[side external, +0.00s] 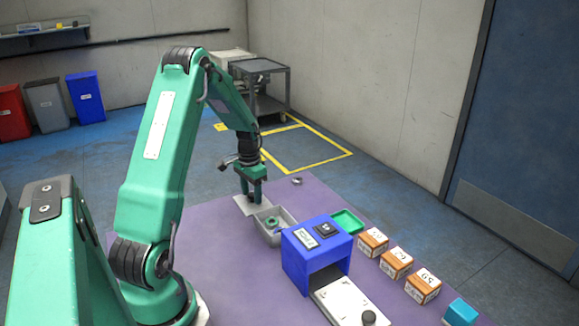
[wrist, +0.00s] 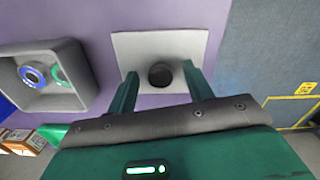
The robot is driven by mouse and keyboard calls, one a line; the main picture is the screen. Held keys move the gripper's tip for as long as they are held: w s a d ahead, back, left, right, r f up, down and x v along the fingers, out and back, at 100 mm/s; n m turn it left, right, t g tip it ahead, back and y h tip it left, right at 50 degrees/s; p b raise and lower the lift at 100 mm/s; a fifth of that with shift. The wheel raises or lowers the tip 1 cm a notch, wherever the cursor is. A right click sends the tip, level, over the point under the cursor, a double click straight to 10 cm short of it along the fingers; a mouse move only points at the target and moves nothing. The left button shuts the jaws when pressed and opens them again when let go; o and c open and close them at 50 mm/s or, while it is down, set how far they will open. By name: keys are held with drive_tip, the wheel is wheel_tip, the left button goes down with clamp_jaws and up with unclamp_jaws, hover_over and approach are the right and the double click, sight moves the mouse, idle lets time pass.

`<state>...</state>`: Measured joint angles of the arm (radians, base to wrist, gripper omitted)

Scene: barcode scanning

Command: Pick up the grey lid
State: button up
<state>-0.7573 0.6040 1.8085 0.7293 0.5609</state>
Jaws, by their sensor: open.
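The grey lid (wrist: 135,50) is a flat light-grey square plate with a round dark knob (wrist: 160,75) on top, lying on the purple table. In the side view the lid (side external: 240,205) shows partly behind my gripper (side external: 254,198), just behind the grey bin. In the wrist view my gripper (wrist: 160,78) is open, with one green finger on each side of the knob. The fingers look apart from the knob; how low they are is hard to tell.
The open grey bin (side external: 289,232), with a blue ring (wrist: 33,75) and a green ring (wrist: 62,76) inside, stands beside the lid. A blue scanner box (side external: 297,265), green tray (side external: 347,221) and several numbered boxes (side external: 397,262) stand to the right. A small metallic piece (side external: 297,181) lies near the far edge.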

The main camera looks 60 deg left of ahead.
idle(0.3)
drive_tip(key=c, duration=1.1)
drive_tip(key=shift+o, duration=0.2)
drive_tip(key=shift+r, duration=0.1)
drive_tip(key=shift+r, duration=0.7)
drive_tip(key=r, duration=0.1)
drive_tip(key=d+r, duration=0.1)
drive_tip(key=r, duration=0.1)
drive_tip(key=shift+w+r, duration=0.1)
drive_tip(key=shift+w, duration=0.05)
drive_tip(key=w+d+r, duration=0.2)
drive_tip(key=d+r, duration=0.4)
drive_tip(key=d, duration=0.4)
drive_tip(key=shift+d+r, duration=0.15)
drive_tip(key=shift+d, duration=0.05)
drive_tip(key=shift+d, duration=0.15)
drive_tip(key=shift+s+d+r, duration=0.1)
drive_tip(key=shift+s+d, duration=0.5)
drive_tip(key=shift+d, duration=0.35)
drive_tip(key=shift+s+d+r, duration=0.1)
drive_tip(key=shift+s+d, duration=0.45)
drive_tip(key=shift+d, duration=0.4)
